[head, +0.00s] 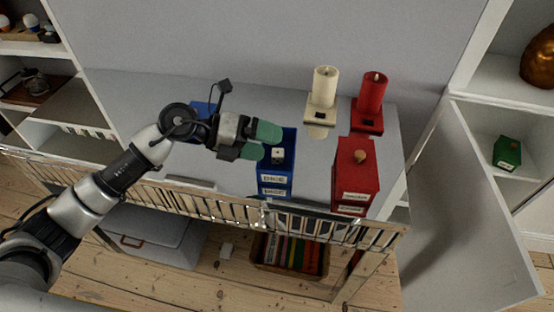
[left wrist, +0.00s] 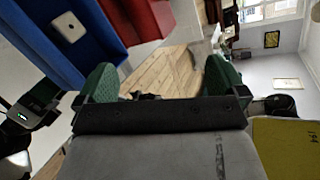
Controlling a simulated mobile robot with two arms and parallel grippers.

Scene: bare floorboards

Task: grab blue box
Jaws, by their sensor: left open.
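A blue open-topped box (head: 275,179) with labels on its front stands on the grey tabletop (head: 316,178). A white die (head: 278,155) lies inside it. My left gripper (head: 261,142), with green fingertips, is open at the box's upper left side, and its fingers overlap the rim in the head view. I cannot tell whether they touch it. In the left wrist view the blue box (left wrist: 32,42) is at the upper left, outside the gap between the open fingers (left wrist: 160,80), which shows only floor and background. Another blue piece (head: 202,109) is partly hidden behind my left wrist. My right gripper is out of view.
A red box (head: 354,178) with a knob stands right of the blue box. Behind are a cream candle (head: 325,87) and a red candle (head: 371,94) on holders. A railing (head: 235,210) runs along the table's front. A cabinet door (head: 460,215) stands open at right.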

